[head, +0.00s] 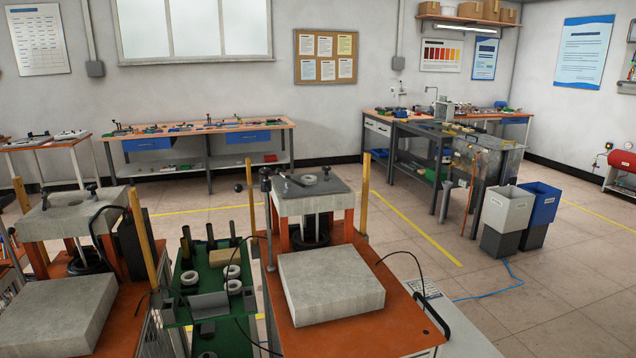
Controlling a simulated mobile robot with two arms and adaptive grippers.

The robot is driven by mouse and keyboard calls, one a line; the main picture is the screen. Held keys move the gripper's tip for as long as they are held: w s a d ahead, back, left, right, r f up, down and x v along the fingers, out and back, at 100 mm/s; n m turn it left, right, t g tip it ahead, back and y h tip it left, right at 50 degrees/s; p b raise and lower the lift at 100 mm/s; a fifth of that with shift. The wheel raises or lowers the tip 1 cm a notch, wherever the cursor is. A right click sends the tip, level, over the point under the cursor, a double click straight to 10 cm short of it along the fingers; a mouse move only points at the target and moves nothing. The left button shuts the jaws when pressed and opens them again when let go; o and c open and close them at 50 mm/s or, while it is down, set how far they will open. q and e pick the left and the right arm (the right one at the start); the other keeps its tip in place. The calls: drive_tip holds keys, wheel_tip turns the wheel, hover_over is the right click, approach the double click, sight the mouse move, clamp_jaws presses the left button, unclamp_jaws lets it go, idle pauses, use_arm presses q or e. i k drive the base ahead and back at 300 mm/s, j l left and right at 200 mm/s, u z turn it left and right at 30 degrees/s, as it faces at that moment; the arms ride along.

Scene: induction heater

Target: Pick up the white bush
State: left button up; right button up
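Pale whitish ring-shaped bushes lie on the green cart (207,258) between the two orange-topped heater benches. One white bush (232,272) lies toward the cart's right side, and another pale bush (234,287) is just in front of it. A third pale ring (190,278) is to their left. A greyer ring (310,179) lies on top of the right heater. I cannot tell from colour alone which ring is the one named. Neither of my grippers is in view.
The right heater (331,285) and left heater (52,315) have big grey blocks and flank the cart closely. Wooden posts (252,212) and black cables rise near it. Bins (507,210) stand at right. Floor is open at far right.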

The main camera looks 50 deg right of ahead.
sight(309, 181)
drive_tip(key=z, duration=1.6)
